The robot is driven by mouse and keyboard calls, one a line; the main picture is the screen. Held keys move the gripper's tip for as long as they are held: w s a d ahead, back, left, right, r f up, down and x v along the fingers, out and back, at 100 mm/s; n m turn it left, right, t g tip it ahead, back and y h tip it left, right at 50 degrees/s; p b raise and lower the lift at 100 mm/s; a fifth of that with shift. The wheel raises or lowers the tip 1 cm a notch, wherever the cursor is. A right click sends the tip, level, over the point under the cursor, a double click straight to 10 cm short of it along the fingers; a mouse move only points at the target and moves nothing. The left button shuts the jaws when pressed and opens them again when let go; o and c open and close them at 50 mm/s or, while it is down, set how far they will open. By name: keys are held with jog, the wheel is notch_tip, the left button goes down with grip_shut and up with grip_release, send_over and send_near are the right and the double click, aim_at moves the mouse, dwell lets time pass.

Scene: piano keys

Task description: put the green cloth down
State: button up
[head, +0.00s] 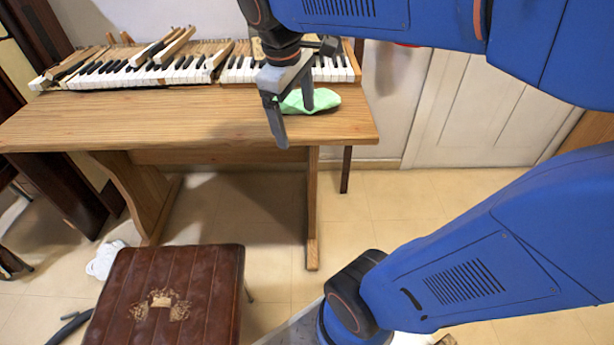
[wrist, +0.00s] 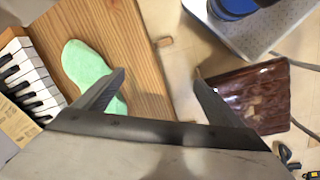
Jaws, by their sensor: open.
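The green cloth (head: 319,101) lies on the right end of the wooden table (head: 180,120), in front of the piano keys. It also shows in the wrist view (wrist: 84,66), flat on the wood beside the white keys. My gripper (head: 295,128) is open, with its fingers apart and nothing seen between them. In the head view it is in front of the cloth and hides part of it. In the wrist view the left finger overlaps the cloth's lower end, and the right finger is over the floor side. I cannot tell whether a finger touches the cloth.
A row of piano keys (head: 130,75), with several loose or raised ones at the left, runs along the table's back. A brown leather stool (head: 165,300) stands on the floor in front. The table's left and middle front is clear. A white door (head: 480,110) is at the right.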

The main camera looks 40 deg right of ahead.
jog(key=s+a+f+m+t+y, duration=0.1)
jog(key=s+f+m+t, duration=0.1)
jog(key=s+f, duration=0.2)
jog(key=s+a+f+m+t+y, duration=0.1)
jog(key=s+a+f+m, duration=0.1)
jog(key=s+f, duration=0.3)
jog(key=shift+s+a+m+t, duration=0.3)
jog(key=shift+m+t, duration=0.1)
jog(key=shift+m, duration=0.4)
jog(key=shift+o, duration=0.4)
jog(key=shift+r, duration=0.15)
